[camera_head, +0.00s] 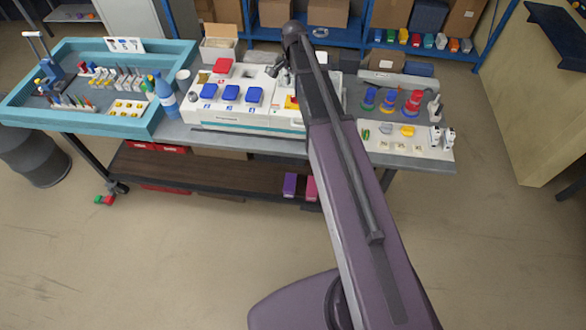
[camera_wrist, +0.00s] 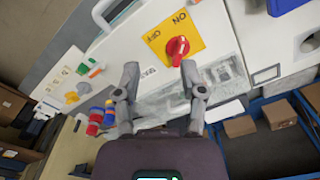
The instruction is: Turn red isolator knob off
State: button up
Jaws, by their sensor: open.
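The red isolator knob (camera_wrist: 178,48) sits on a yellow plate (camera_wrist: 198,27) marked ON and OFF, on a white panel in the wrist view. The knob's handle runs roughly up and down in that picture; I cannot tell surely which mark it points at. My gripper (camera_wrist: 160,72) is open and empty. My gripper (camera_head: 275,69) is small there, above the white socket box (camera_head: 250,116).
Blue-lidded sockets (camera_head: 231,93) and a red-lidded one (camera_head: 223,66) stand left of my arm on the box. Coloured ring stacks (camera_head: 390,101) stand to the right. A teal tray (camera_head: 90,117) and a blue bottle (camera_head: 166,98) are at the left.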

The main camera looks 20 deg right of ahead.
jog(key=s+a+f+n+b, duration=0.3)
jog(key=s+f+n+b, duration=0.2)
jog(key=s, duration=0.6)
jog(key=s+a+f+n+b, duration=0.4)
jog(key=s+f+n+b, duration=0.2)
jog(key=s+f+b, duration=0.3)
jog(key=shift+s+f, duration=0.25)
jog(key=shift+s, duration=1.55)
